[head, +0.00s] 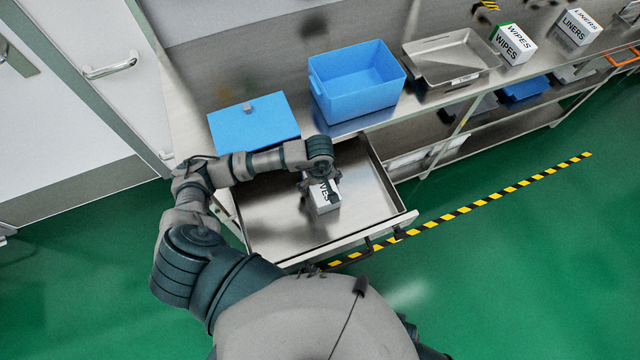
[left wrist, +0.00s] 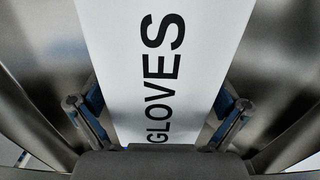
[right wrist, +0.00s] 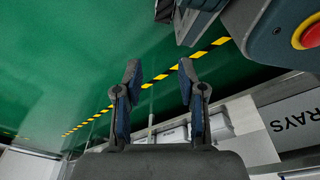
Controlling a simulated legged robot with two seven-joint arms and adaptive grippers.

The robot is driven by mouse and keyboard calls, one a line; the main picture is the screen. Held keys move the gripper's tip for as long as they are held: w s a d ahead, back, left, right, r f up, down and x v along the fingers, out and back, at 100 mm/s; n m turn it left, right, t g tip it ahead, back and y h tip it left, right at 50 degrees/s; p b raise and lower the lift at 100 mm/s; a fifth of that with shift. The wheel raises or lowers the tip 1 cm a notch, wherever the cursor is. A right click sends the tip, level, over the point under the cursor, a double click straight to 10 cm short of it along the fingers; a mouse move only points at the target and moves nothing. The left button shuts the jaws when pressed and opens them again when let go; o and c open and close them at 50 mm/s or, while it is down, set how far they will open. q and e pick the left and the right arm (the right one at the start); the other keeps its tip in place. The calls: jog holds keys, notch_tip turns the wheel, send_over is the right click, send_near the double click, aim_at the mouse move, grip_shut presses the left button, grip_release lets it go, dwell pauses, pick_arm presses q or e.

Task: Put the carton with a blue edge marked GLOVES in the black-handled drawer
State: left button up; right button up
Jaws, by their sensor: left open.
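The white carton marked GLOVES (head: 325,207) stands inside the open drawer (head: 275,220), on its metal floor. My left gripper (head: 322,187) reaches down into the drawer over the carton. Its fingers are open, one on each side of the carton, with small gaps beside it. My right gripper (right wrist: 160,70) is open and empty, above the green floor, and does not show in the head view.
On the steel bench stand a blue lid (head: 250,125), a blue bin (head: 355,90), a metal tray (head: 450,62), a WIPES carton (head: 512,45) and a LINERS carton (head: 577,28). Drawer floor is free around the carton. A striped tape line (head: 500,192) crosses the floor.

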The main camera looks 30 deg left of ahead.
pick_arm(q)
notch_tip(320, 180, up, 12)
jog(key=shift+r, duration=0.1)
dwell(0.7)
